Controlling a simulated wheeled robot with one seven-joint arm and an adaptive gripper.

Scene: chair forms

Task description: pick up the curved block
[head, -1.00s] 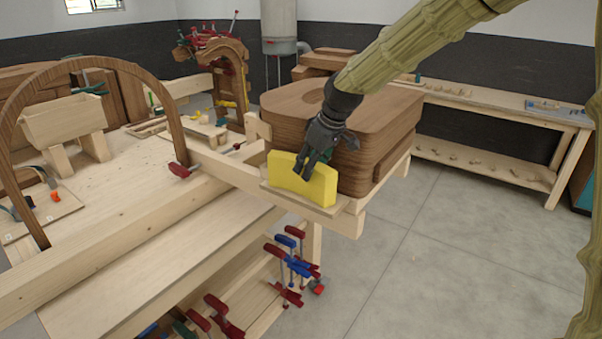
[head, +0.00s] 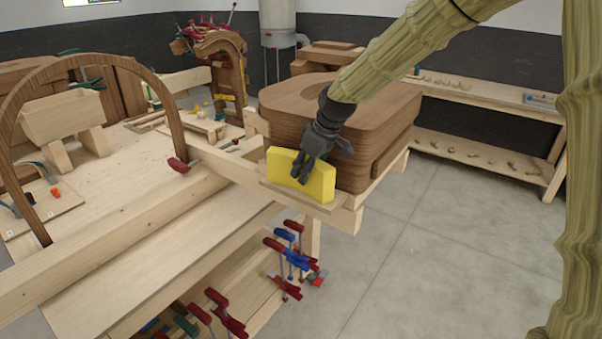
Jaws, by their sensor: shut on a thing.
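One finger shows on the near face. The far finger is hidden behind the block. I cannot tell whether the block's underside touches the board.
The stacked seat forms (head: 350,110) stand close behind the block. A wooden arch (head: 85,62) and a red clamp (head: 178,165) are on the bench to the left. Several red and blue clamps (head: 290,250) hang below. Open floor (head: 440,260) lies to the right.

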